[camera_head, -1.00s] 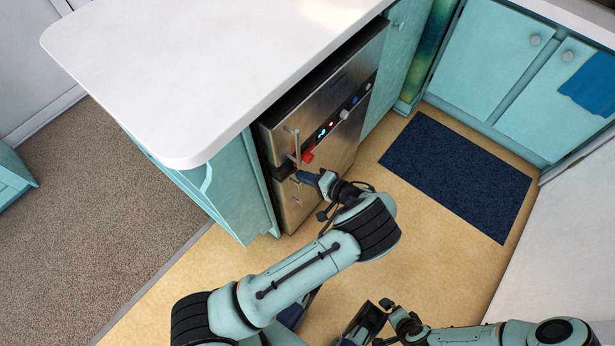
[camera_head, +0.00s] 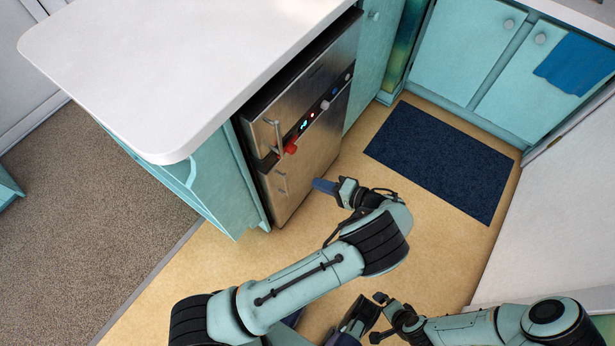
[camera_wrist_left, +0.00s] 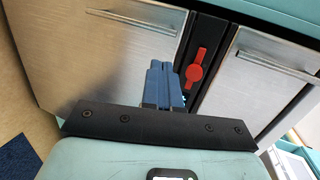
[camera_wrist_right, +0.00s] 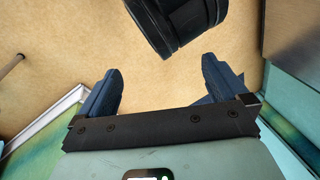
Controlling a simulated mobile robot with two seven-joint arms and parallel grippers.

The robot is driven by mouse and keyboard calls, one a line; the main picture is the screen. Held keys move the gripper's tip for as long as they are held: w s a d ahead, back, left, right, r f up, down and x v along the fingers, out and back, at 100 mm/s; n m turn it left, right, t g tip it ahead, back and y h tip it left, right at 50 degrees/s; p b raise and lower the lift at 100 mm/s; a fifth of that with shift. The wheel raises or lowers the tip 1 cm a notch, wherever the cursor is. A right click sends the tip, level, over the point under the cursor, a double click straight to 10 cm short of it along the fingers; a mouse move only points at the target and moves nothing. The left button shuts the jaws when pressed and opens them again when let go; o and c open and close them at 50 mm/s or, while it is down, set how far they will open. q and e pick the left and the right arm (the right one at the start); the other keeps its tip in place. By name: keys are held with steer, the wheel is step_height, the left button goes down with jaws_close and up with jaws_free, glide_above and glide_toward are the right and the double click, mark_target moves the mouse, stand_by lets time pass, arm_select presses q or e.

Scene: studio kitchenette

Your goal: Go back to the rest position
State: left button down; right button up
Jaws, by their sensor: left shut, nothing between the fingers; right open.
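My left gripper (camera_head: 325,186) is shut and empty, in front of the steel appliance and apart from it in the head view. My right gripper is open and empty. In the right wrist view its blue fingers (camera_wrist_right: 162,82) are spread wide above the tan floor, with a black rounded part of my own body close beyond them.
The steel appliance (camera_head: 318,152) has two bar handles, a red knob (camera_head: 291,149) and a lit display, and its fronts look closed. A white countertop (camera_head: 180,65) overhangs it. A dark blue mat (camera_head: 440,160) lies on the floor. Teal cabinets (camera_head: 465,50) stand behind.

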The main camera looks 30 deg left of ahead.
arm_select(q)
steer(key=shift+v, duration=0.8)
steer(key=shift+s, duration=0.15)
